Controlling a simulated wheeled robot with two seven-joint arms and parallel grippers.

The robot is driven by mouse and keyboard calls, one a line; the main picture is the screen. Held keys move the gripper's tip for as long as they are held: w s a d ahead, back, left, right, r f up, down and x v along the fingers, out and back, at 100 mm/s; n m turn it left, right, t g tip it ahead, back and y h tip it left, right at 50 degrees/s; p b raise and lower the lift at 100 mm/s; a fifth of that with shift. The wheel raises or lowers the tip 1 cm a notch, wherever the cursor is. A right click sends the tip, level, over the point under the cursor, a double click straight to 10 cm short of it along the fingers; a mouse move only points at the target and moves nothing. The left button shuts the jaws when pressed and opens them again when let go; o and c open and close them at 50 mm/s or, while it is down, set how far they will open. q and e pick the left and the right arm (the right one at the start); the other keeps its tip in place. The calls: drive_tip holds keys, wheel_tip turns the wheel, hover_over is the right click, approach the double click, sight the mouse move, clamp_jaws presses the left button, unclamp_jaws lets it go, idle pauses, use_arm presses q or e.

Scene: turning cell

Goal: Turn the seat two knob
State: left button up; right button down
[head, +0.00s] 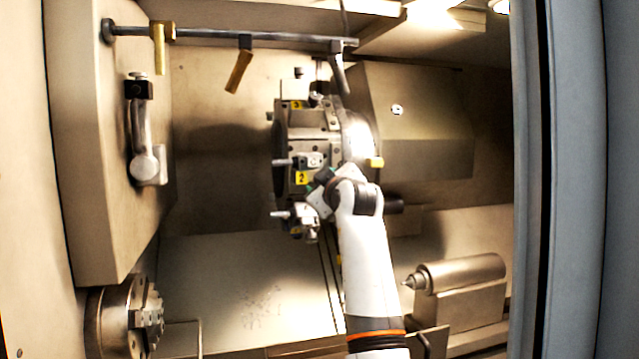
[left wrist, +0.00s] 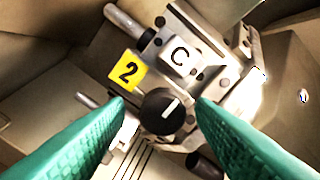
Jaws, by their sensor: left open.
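In the head view my left gripper (head: 318,184) is at the turret (head: 310,120) and hides the knob. My right gripper is not in view.
Tool holders (head: 297,213) stick out left of the turret. A chuck (head: 120,318) is at lower left and a tailstock (head: 455,275) at lower right. A bar (head: 230,36) with hanging levers crosses above.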

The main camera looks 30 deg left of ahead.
use_arm(q)
drive_tip(key=shift+s+d+r, duration=0.1)
drive_tip(key=shift+d, duration=0.1)
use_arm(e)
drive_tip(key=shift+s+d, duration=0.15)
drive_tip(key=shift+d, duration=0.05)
use_arm(q)
drive_tip(key=c, duration=1)
drive_tip(key=shift+o, duration=0.2)
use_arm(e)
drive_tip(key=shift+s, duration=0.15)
use_arm(q)
drive_tip(key=shift+r+m+p, duration=0.1)
drive_tip(key=shift+m+p, duration=0.2)
drive_tip(key=shift+m, duration=0.1)
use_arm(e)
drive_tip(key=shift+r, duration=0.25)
use_arm(q)
drive_tip(key=shift+r+m+p, duration=0.1)
drive_tip(key=shift+m+p, duration=4.85)
drive_tip(key=shift+m, duration=3.45)
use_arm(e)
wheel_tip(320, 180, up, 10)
